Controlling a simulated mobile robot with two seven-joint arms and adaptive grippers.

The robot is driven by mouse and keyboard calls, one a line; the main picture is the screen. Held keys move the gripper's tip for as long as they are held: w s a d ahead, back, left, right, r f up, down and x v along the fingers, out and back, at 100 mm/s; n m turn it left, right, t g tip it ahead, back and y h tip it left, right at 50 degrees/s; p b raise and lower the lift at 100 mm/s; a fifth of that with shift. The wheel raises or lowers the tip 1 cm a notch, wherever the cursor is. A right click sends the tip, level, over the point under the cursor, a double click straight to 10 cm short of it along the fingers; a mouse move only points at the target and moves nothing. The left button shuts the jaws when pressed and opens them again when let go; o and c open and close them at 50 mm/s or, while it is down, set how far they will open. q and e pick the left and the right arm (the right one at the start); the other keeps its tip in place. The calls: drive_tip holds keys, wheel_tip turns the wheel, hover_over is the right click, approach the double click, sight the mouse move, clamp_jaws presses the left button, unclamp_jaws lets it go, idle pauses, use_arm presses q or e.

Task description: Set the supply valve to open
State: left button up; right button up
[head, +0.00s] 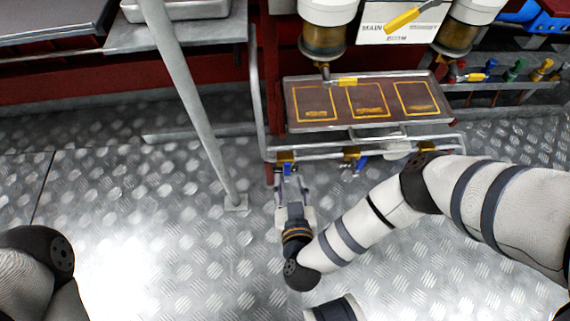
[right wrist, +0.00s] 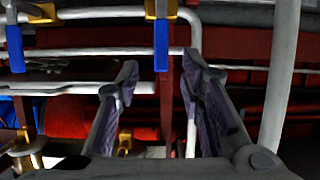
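Valves with yellow bodies and blue handles sit along the pipe rail under the panel. One blue handle (head: 287,168) is just past the fingertips of my right gripper (head: 290,184). Another blue handle (head: 360,163) is farther right. No readable label tells me which is the supply valve. In the right wrist view, my right gripper (right wrist: 160,82) is open, with one finger on each side and nothing between the pads. A hanging blue handle (right wrist: 161,46) shows beyond the gap, and a second blue handle (right wrist: 15,48) is at far left. My left gripper is out of view.
A panel with three yellow-framed fields (head: 364,118) is above the rail. A slanted grey post (head: 192,100) stands left of my right gripper. Coloured handles (head: 515,70) line the right. The tread-plate floor (head: 160,220) is clear.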

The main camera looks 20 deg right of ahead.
sight(288, 170)
drive_tip(key=b+x, duration=0.1)
drive_tip(key=x, duration=0.2)
drive_tip(key=b+x, duration=0.2)
drive_tip(key=x, duration=0.1)
drive_tip(key=shift+w+f, duration=0.25)
drive_tip(key=shift+f, duration=0.25)
drive_tip(key=shift+w+d+r, duration=0.1)
drive_tip(key=shift+w+r, duration=0.05)
drive_tip(key=shift+w, duration=0.2)
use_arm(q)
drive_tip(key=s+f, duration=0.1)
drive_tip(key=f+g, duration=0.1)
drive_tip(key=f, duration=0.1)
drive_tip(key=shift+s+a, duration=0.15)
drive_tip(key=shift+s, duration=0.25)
use_arm(e)
drive_tip(key=shift+c, duration=0.2)
clamp_jaws()
